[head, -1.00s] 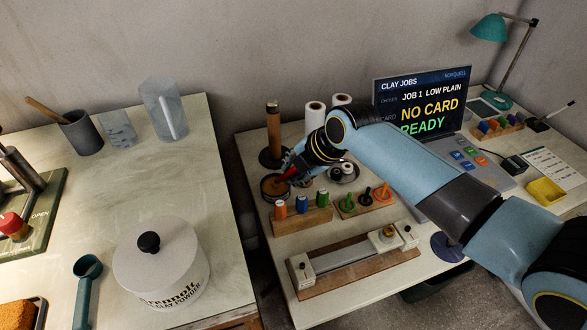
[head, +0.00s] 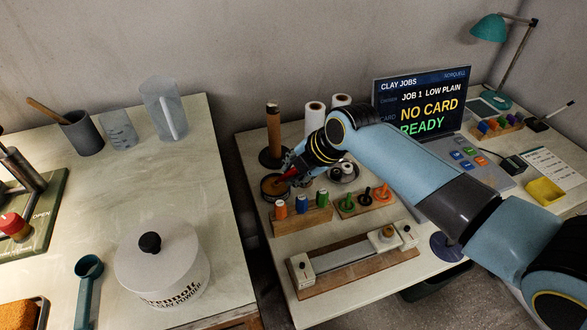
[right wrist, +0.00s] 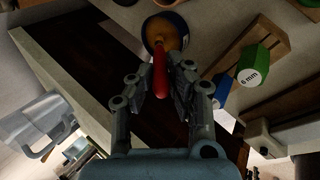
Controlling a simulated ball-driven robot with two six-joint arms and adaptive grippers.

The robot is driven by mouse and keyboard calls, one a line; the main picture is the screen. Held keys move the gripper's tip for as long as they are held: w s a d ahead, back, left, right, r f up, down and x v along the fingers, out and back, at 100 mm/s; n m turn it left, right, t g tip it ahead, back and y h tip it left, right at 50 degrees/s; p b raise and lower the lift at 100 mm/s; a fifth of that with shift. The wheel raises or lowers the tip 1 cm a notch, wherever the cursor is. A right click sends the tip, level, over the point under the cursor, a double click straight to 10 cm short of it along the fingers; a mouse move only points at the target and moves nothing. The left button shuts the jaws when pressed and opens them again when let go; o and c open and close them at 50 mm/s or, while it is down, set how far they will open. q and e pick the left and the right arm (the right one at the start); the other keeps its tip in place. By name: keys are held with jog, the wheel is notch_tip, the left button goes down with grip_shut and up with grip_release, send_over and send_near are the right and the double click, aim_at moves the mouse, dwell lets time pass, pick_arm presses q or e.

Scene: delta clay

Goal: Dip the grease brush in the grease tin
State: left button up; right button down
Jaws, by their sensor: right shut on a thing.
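The grease tin (head: 273,187) is a dark round tin with amber grease, standing at the left edge of the right-hand table. It also shows in the right wrist view (right wrist: 178,22). My right gripper (head: 289,174) is beside and above the tin. It is shut on the red handle of the grease brush (right wrist: 159,75), which points toward the tin. The brush's tip appears over or in the grease; whether it touches the grease I cannot tell. My left gripper is not in view.
A wooden rack with orange, blue and green plugs (head: 302,217) stands just in front of the tin. A wooden post on a dark base (head: 273,132) stands behind it. A slide fixture (head: 350,264) lies nearer. A gap separates the left table (head: 185,195).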

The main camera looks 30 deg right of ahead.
jog(key=shift+r+p, duration=3.2)
jog(key=shift+r, duration=0.3)
